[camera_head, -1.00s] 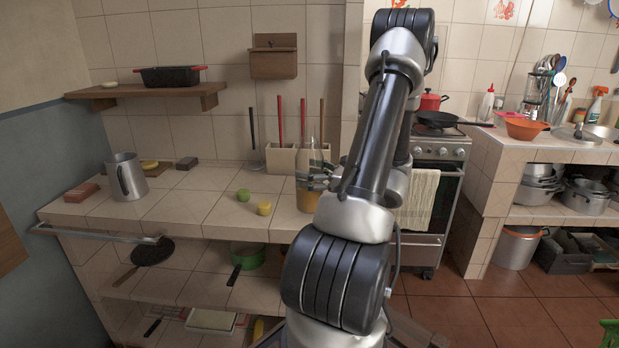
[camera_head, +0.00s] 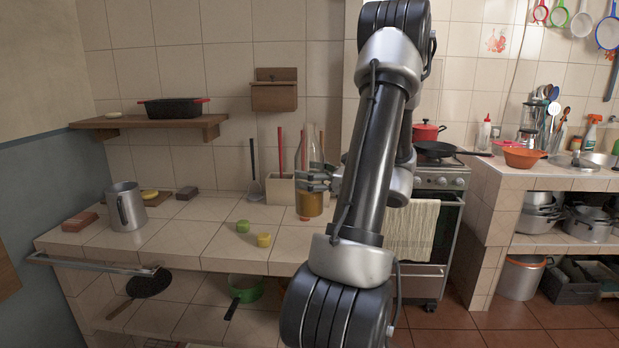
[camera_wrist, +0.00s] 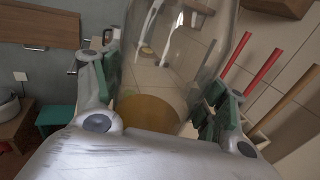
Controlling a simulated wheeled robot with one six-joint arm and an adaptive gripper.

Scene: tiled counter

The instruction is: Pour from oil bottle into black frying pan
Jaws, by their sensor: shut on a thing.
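The oil bottle (camera_head: 309,204) is clear glass with amber oil in its lower part. It is upright, its base a little above the tiled counter. My gripper (camera_head: 318,178) is shut on the bottle from the right. In the wrist view the bottle (camera_wrist: 170,60) stands between my gripper's two fingers (camera_wrist: 160,105), with the oil level low in it. The black frying pan (camera_head: 436,149) sits on the stove at the right, apart from the bottle, with its handle pointing right. My arm covers part of the space between them.
A red pot (camera_head: 427,132) stands behind the pan on the stove (camera_head: 440,181). A holder (camera_head: 284,190) with sticks is behind the bottle. Green and yellow fruits (camera_head: 264,240) and a metal pitcher (camera_head: 126,207) are on the counter to the left. A towel (camera_head: 412,229) hangs on the oven.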

